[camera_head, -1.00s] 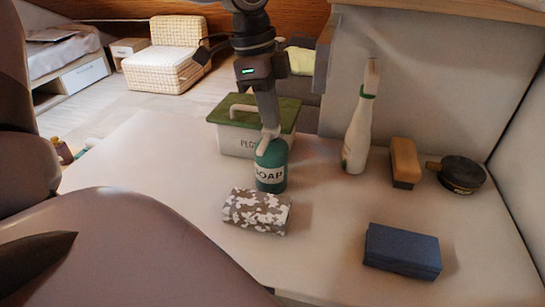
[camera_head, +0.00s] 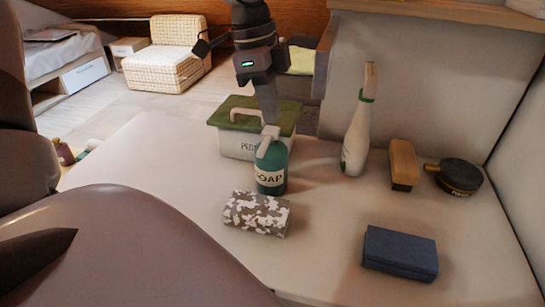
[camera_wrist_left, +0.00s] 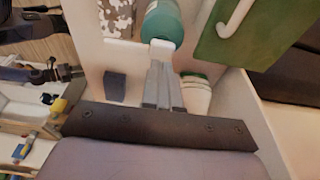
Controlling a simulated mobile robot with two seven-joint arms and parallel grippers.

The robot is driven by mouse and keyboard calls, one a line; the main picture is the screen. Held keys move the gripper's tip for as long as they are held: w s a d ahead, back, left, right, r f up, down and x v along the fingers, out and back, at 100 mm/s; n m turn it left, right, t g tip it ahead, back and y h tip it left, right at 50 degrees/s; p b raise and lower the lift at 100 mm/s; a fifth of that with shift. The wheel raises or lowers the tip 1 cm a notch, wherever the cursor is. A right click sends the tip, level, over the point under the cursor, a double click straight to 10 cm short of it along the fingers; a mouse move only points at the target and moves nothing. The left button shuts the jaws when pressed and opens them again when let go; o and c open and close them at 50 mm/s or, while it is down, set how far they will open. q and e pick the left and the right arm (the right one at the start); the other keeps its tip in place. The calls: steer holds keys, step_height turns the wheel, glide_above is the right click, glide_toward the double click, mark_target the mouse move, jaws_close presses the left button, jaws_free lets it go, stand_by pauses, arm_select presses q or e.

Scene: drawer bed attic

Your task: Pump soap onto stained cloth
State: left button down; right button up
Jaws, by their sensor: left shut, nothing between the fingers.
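The green soap bottle (camera_head: 271,178) with a white pump head (camera_head: 268,135) stands upright on the table. The stained cloth (camera_head: 257,213), a folded brown-and-white patterned block, lies just in front of it. My left gripper (camera_head: 269,120) points down, shut and empty, with its tips right at the top of the pump head; I cannot tell whether they touch. In the left wrist view the shut fingers (camera_wrist_left: 161,66) end at the white pump head (camera_wrist_left: 162,44), with the bottle (camera_wrist_left: 162,22) behind and the cloth (camera_wrist_left: 117,17) beside it. My right gripper is not in view.
A green-lidded box (camera_head: 237,145) stands close behind the bottle. A white spray-shaped bottle (camera_head: 357,140), a tan brush or block (camera_head: 403,163), a dark round tin (camera_head: 459,176) and a navy block (camera_head: 400,252) stand to the right. Bare table lies between the cloth and navy block.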

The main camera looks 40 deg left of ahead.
arm_select(q)
steer(key=p+v, duration=0.1)
steer(key=v, duration=0.1)
steer(key=p+v, duration=0.1)
steer(key=d+p+v, duration=0.1)
steer(key=v, duration=0.1)
steer(key=shift+w+r, duration=0.25)
steer(key=shift+r, duration=0.2)
stand_by(0.3)
